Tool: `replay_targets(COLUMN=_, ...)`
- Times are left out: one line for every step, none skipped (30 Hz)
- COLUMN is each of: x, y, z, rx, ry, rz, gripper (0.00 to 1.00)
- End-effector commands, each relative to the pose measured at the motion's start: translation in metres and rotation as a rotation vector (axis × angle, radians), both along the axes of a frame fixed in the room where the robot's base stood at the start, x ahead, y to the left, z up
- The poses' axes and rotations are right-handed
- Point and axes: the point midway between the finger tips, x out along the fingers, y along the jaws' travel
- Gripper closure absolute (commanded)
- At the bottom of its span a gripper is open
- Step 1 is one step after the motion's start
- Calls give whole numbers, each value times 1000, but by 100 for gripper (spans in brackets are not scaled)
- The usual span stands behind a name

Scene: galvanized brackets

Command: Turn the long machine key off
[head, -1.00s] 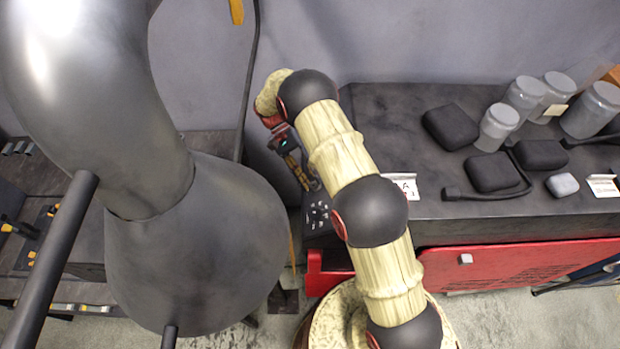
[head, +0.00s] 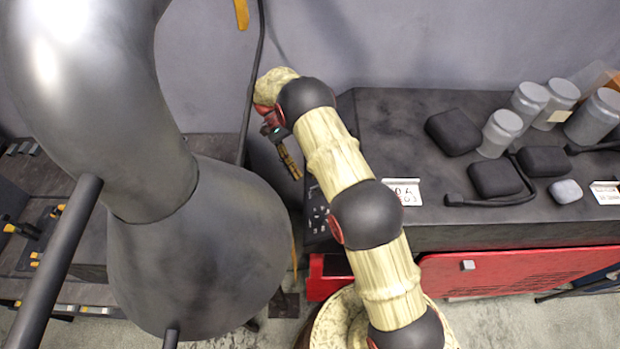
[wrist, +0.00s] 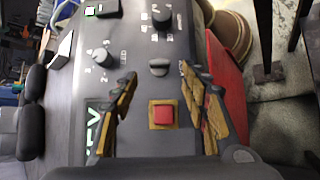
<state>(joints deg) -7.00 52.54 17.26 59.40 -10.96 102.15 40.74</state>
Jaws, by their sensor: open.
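The machine's dark control panel (wrist: 180,48) fills the middle of the wrist view. It carries a grey key-like knob (wrist: 158,67), a black knob (wrist: 161,17) farther up and another dark knob (wrist: 103,58) to the left. I cannot tell for certain which is the long key. My gripper (wrist: 158,74) is open, with its worn yellow fingers on either side of the grey knob in the picture; contact is not visible. In the head view my gripper (head: 292,165) hangs left of the panel's marked end (head: 318,212), and my arm partly hides the panel.
A red square button (wrist: 162,115) on a yellow plate sits between the fingers, below the grey knob. Grey jars (head: 501,132) and black pouches (head: 453,131) stand on the dark bench top (head: 425,225). A large grey duct (head: 195,250) stands left of my arm.

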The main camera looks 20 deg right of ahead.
Motion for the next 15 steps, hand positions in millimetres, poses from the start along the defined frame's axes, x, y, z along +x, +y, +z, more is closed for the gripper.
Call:
replay_targets(x=9, y=3, z=5, rx=1, ry=-3, rz=0, gripper=55)
replay_targets(x=13, y=5, z=9, rx=1, ry=-3, rz=0, gripper=55)
replay_targets(x=18, y=7, z=13, rx=0, ry=-1, rz=0, gripper=55)
replay_targets(x=22, y=9, z=16, rx=1, ry=-3, rz=1, gripper=55)
replay_targets(x=26, y=10, z=19, rx=0, ry=-2, rz=1, gripper=55)
replay_targets(x=30, y=12, z=23, rx=0, ry=-1, rz=0, gripper=55)
replay_targets(x=33, y=13, z=25, rx=0, ry=-1, rz=0, gripper=55)
replay_targets(x=36, y=14, z=28, rx=-1, ry=-2, rz=0, gripper=55)
replay_targets(x=38, y=15, z=29, rx=0, ry=-1, rz=1, gripper=55)
replay_targets(x=40, y=15, z=31, rx=0, ry=0, rz=0, gripper=55)
replay_targets(x=41, y=16, z=33, rx=0, ry=0, rz=0, gripper=55)
replay_targets(x=43, y=17, z=34, rx=0, ry=0, rz=0, gripper=55)
replay_targets(x=44, y=17, z=35, rx=0, ry=0, rz=0, gripper=55)
replay_targets(x=44, y=17, z=35, rx=0, ry=0, rz=0, gripper=55)
replay_targets(x=45, y=17, z=36, rx=0, ry=0, rz=0, gripper=55)
